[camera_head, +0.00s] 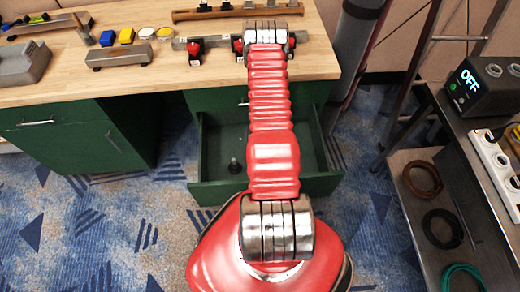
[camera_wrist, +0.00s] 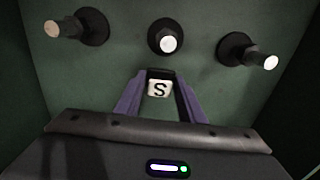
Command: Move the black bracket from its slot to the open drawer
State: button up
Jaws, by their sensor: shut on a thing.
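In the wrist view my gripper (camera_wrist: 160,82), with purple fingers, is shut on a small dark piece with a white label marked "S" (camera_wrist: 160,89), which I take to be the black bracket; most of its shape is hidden. Behind it is the green drawer floor (camera_wrist: 120,65) with dark round-based pegs with pale tips. In the head view the open green drawer (camera_head: 213,150) is under the desk, with one dark peg (camera_head: 235,165) showing in it. A rail (camera_head: 215,43) on the desk holds red-and-black pieces (camera_head: 195,50).
A dark cart (camera_head: 450,120) on the right holds a box reading "OFF" (camera_head: 485,85) and a white power strip (camera_head: 498,170). Drawer walls stand close around my gripper.

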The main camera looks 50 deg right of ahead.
jog(key=o, duration=1.2)
notch_tip(320, 180, up, 12)
dwell(0.4)
dwell(0.5)
